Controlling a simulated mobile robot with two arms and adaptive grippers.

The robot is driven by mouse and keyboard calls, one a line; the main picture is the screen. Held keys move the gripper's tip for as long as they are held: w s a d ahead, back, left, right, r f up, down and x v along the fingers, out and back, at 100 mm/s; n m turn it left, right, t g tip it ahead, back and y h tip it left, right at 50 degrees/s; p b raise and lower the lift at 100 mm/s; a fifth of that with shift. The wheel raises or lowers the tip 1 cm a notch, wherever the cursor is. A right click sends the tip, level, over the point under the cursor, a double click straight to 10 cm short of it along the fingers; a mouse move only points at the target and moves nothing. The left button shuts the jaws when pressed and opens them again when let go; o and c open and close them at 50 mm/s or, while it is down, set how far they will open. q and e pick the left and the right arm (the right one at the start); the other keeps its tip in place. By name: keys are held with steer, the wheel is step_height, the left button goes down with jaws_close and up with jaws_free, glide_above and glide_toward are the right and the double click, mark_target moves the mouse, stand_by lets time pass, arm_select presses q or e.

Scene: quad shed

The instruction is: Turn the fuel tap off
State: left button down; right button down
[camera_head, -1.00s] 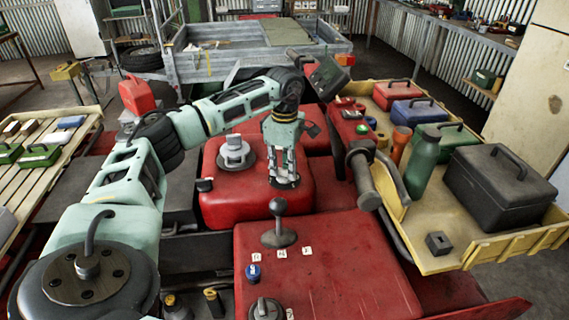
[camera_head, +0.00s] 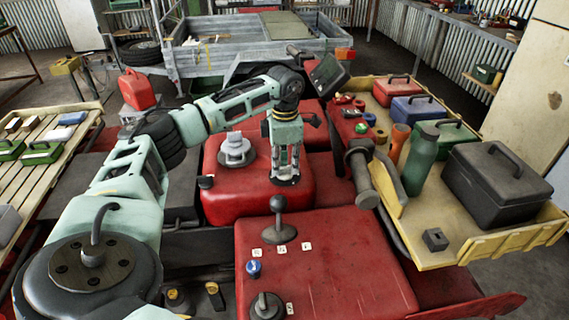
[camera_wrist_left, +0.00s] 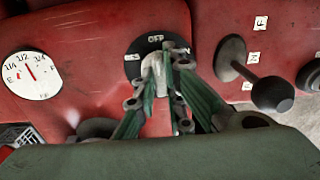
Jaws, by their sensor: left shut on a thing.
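The fuel tap (camera_wrist_left: 133,68) is a round black dial on the red tank (camera_head: 225,198), marked OFF at its top and ON at its right. Its pale grey lever (camera_wrist_left: 151,69) stands between the green fingers of my left gripper (camera_wrist_left: 163,105) in the left wrist view and points up close to OFF. Its exact angle is partly hidden by the fingers. My left gripper (camera_head: 285,177) is shut on the lever and points down onto the tank in the head view. My right gripper is out of view.
A black-knobbed gear lever (camera_head: 279,218) stands just in front of my left gripper. A grey filler cap (camera_head: 237,150) is left of it, and a handlebar grip (camera_head: 362,172) right of it. A fuel gauge (camera_wrist_left: 31,75) shows in the left wrist view. A yellow tray (camera_head: 465,246) stands at right.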

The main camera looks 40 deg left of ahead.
mark_target(285, 167)
arm_select(q)
steer(key=shift+w+r, duration=0.1)
steer(key=c, duration=1.8)
jaws_free()
step_height(285, 167, up, 12)
steer(key=shift+f, duration=0.1)
